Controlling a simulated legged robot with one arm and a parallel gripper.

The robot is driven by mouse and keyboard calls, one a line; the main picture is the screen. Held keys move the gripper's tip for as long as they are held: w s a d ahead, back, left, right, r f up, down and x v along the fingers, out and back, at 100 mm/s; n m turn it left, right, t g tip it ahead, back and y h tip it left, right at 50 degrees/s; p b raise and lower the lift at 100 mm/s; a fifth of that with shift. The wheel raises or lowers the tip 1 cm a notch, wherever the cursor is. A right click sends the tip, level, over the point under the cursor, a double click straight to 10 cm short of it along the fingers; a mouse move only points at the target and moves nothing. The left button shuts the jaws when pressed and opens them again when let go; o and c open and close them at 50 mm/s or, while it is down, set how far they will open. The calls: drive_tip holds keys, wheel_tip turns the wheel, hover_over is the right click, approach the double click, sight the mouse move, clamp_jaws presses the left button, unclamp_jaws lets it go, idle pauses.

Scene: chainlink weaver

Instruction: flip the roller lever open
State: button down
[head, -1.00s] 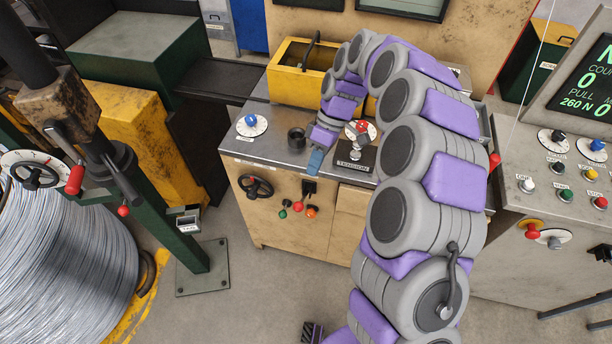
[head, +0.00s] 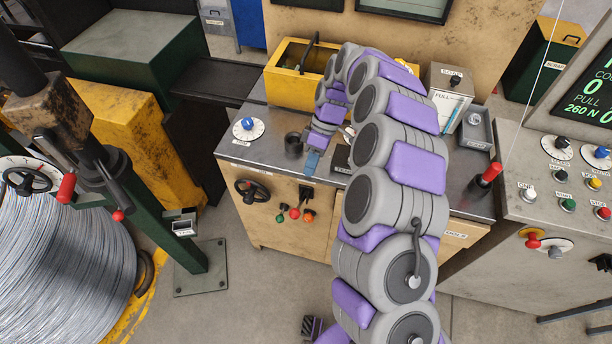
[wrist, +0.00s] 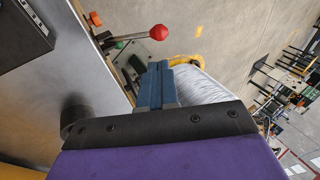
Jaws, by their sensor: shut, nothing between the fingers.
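No lever has a readable roller label, so I cannot tell which one is the roller lever. Red, green and orange ball-ended levers (head: 294,213) stick out of the workbench front. In the wrist view a red ball on a thin rod (wrist: 158,32) points outward past the bench edge. My gripper (head: 312,162) hangs by the front of the bench top, between a black cup and a dark box, above those levers. In the wrist view its blue fingers (wrist: 155,85) are together and empty, apart from the red ball. My arm hides most of the dark box.
A black cup (head: 293,143) stands left of my gripper. A red-handled lever (head: 66,187) is on the green post. The floor in front is clear.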

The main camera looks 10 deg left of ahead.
sight(296, 210)
drive_tip(key=b+x, duration=0.2)
drive_tip(key=x, duration=1)
drive_tip(key=shift+s+a+f, duration=0.1)
drive_tip(key=shift+f, duration=0.1)
